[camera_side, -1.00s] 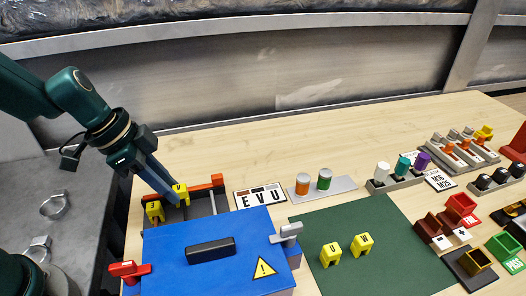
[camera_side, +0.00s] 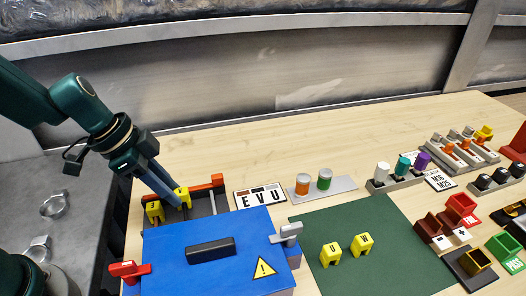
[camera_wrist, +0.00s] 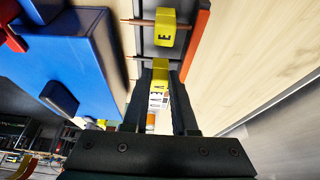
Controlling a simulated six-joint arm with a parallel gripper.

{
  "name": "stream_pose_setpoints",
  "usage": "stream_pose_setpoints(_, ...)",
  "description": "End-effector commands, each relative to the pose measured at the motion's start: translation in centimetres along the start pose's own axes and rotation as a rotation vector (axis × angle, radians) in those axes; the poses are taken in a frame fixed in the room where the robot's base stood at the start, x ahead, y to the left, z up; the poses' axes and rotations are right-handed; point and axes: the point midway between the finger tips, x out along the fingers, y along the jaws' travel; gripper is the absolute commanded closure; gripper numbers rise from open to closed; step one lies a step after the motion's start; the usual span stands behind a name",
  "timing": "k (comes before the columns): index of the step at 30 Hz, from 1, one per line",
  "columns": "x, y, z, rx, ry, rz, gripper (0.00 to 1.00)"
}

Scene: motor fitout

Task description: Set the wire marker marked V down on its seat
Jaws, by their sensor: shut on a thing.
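The yellow wire marker V (camera_side: 183,196) is between the fingertips of my gripper (camera_side: 178,198), which is shut on it. It is at the open wiring tray (camera_side: 204,204) behind the blue box. In the wrist view the marker V (camera_wrist: 160,66) shows its letter and sits between the two dark fingers (camera_wrist: 160,95), close to a thin copper wire. A second yellow marker, marked E in the wrist view (camera_wrist: 165,27), sits on another copper wire; it also shows in the side view (camera_side: 154,211), left of V. Whether V touches its seat is hidden by the fingers.
The blue lid (camera_side: 215,240) with a black handle lies just in front of the tray. An orange-red bar (camera_side: 200,187) edges the tray's back. An EVU label card (camera_side: 260,195) lies to the right. Yellow markers U (camera_side: 330,254) and W (camera_side: 361,244) stand on the green mat (camera_side: 390,265).

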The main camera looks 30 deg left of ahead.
Motion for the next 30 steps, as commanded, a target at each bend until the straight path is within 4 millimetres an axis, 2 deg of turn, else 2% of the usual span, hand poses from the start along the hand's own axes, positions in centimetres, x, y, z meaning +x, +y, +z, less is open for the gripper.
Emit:
stream_pose_setpoints(29, 2.1, 0.0, 1.0, -0.001, -0.003, -0.001, 1.00)
stream_pose_setpoints(30, 2.1, 0.0, 0.9, 0.000, -0.003, -0.001, 0.63)
